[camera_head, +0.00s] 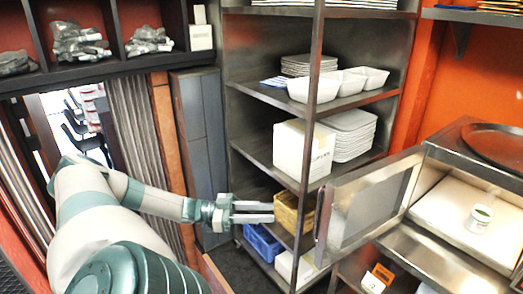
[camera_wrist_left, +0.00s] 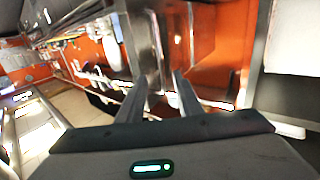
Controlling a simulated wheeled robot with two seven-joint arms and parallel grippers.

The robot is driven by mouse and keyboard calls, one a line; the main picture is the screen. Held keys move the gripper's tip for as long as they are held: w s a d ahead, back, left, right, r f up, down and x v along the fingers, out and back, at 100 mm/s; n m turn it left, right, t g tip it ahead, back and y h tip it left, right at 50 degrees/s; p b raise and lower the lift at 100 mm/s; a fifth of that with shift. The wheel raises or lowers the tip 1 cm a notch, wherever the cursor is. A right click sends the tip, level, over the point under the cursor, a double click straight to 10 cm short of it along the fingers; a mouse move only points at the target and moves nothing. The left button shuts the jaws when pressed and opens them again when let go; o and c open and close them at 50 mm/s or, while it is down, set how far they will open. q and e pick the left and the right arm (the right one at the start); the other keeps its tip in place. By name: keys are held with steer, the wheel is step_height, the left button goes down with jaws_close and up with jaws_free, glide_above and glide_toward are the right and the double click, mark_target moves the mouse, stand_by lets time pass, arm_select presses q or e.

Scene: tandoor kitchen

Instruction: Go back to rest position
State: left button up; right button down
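My left arm comes in from the left, and its gripper (camera_head: 256,212) points right, in front of the metal shelf rack. Its two fingers are apart with nothing between them. In the left wrist view the fingers of the left gripper (camera_wrist_left: 161,88) also stand apart and empty. The open microwave door (camera_head: 365,208) is to the right of the fingertips, with a visible gap in the picture. My right gripper is in neither view.
The microwave (camera_head: 482,152) stands open at right, with a small white cup (camera_head: 480,217) in it. The metal rack (camera_head: 262,155) holds white bowls (camera_head: 340,84), a white box (camera_head: 303,150), a yellow crate (camera_head: 291,212) and a blue crate (camera_head: 262,243). Cubbies (camera_head: 103,71) hang upper left.

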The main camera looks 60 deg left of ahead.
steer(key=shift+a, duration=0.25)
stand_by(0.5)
